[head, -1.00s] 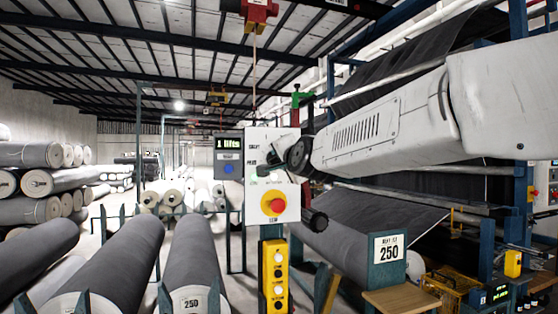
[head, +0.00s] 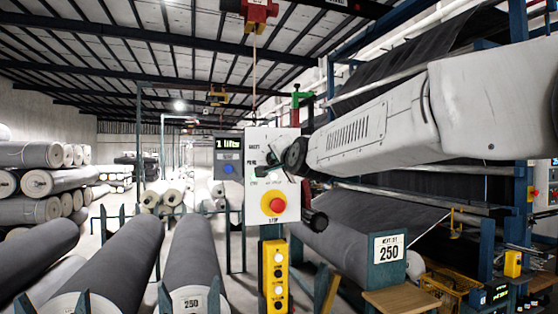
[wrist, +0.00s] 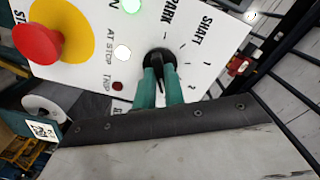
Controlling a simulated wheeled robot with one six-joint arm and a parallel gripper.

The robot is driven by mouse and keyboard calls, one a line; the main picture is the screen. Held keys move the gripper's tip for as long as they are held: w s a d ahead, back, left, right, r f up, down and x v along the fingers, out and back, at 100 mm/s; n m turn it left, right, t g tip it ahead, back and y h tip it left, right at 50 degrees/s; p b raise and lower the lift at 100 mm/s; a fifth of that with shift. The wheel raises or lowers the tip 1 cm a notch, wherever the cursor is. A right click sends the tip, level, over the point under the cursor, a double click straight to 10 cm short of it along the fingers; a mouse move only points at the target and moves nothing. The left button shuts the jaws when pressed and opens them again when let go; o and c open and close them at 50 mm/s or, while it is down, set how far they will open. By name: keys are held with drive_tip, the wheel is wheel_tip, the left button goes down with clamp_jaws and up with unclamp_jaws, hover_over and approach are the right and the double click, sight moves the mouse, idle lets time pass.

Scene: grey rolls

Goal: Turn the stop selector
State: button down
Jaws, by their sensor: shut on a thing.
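The stop selector (wrist: 158,56) is a black round knob on a white control panel (wrist: 95,70) in the wrist view. My gripper (wrist: 161,78) is shut on the knob, with one teal finger on each side of its grip. Tick marks, the numbers 1 and 2 and the words PARK and SHAFT lie around the knob. The fingers hide part of the knob, and I cannot tell which mark it points at. In the head view the panel (head: 257,190) stands upright, and my wrist hides much of the knob.
A red stop button on a yellow base (head: 273,204) sits low on the panel. A small display (head: 228,143) hangs to the left, and a yellow button box (head: 275,275) stands below. Grey rolls (head: 120,262) lie at left; a machine frame with dark cloth stands at right.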

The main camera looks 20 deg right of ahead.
drive_tip(key=n, duration=2.3)
drive_tip(key=shift+f, duration=0.1)
drive_tip(key=shift+n, duration=0.3)
idle(0.3)
drive_tip(key=c, duration=1.5)
unclamp_jaws()
drive_tip(key=s, duration=0.7)
drive_tip(key=shift+s, duration=0.4)
